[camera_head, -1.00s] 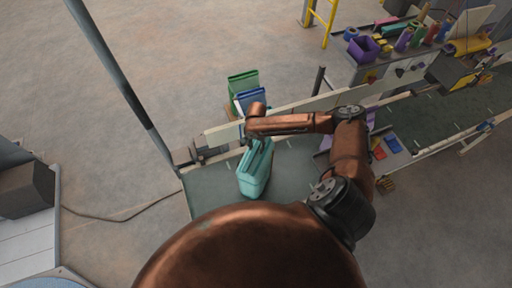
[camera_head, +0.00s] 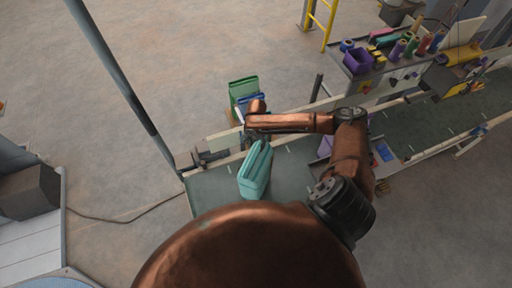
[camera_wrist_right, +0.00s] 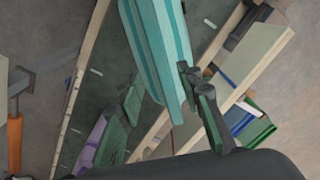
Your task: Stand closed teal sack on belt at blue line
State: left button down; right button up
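The teal sack (camera_head: 256,172) stands on the dark green belt (camera_head: 208,190) near its left end, leaning slightly, with its top looking folded shut. My right gripper (camera_head: 256,138) is just above and behind its top. In the right wrist view the teal sack (camera_wrist_right: 158,38) reaches down between the two spread fingers of the right gripper (camera_wrist_right: 160,85); the right finger is close to the sack's edge, and contact is unclear. The fingers look open. I cannot make out a blue line on the belt beside the sack. My left gripper is not in view.
A green sack (camera_head: 243,88) and a blue one (camera_head: 250,102) stand behind the belt's pale rail (camera_head: 222,143). A purple bin (camera_head: 358,61) and spools stand on the back table. A grey post (camera_head: 120,85) rises at left. My arm hides the middle of the belt.

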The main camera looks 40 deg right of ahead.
jog(key=shift+r, duration=1.9)
